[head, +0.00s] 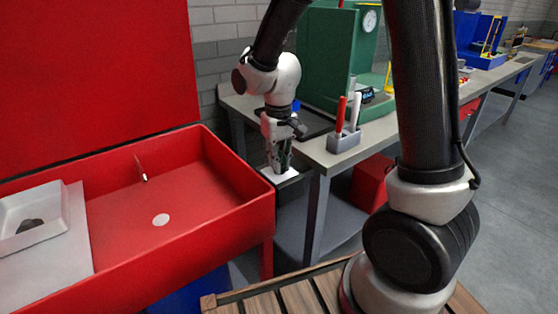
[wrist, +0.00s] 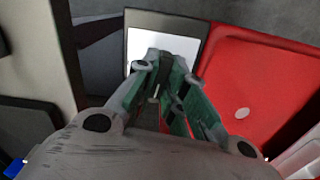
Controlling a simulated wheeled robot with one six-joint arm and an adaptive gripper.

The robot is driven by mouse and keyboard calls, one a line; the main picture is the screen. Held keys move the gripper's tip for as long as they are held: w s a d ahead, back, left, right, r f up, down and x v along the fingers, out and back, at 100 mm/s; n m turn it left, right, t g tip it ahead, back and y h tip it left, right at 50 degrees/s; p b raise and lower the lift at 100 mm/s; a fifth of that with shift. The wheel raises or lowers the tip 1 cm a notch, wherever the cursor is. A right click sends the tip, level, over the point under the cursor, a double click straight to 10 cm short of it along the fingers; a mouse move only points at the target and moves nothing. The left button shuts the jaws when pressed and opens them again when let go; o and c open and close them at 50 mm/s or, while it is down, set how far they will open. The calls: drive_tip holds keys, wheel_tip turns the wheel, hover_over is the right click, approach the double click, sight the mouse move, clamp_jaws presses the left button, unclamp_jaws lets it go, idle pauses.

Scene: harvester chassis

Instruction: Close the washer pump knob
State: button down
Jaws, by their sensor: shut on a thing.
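My gripper (head: 279,167) points down over a small white-topped panel (head: 285,175) beside the right end of the red washer basin (head: 205,180). In the wrist view, my gripper's green-padded fingers (wrist: 165,68) reach over the white panel face (wrist: 190,48) in its dark frame. The fingers are closed on a small dark piece between their tips, apparently the washer pump knob. The fingers mostly hide it, and I cannot make out its turn angle. A spout (head: 141,170) stands in the basin, and the pale round drain (head: 160,219) shows in its floor.
A grey workbench (head: 310,150) stands close to the right of my gripper, with a grey holder (head: 343,142) of red and white markers and a green machine (head: 325,60). A light tray (head: 35,220) lies at the basin's left. A red box (head: 373,180) sits under the bench.

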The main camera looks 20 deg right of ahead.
drive_tip(key=shift+n, duration=0.9)
drive_tip(key=c, duration=1.5)
unclamp_jaws()
wheel_tip(320, 180, up, 12)
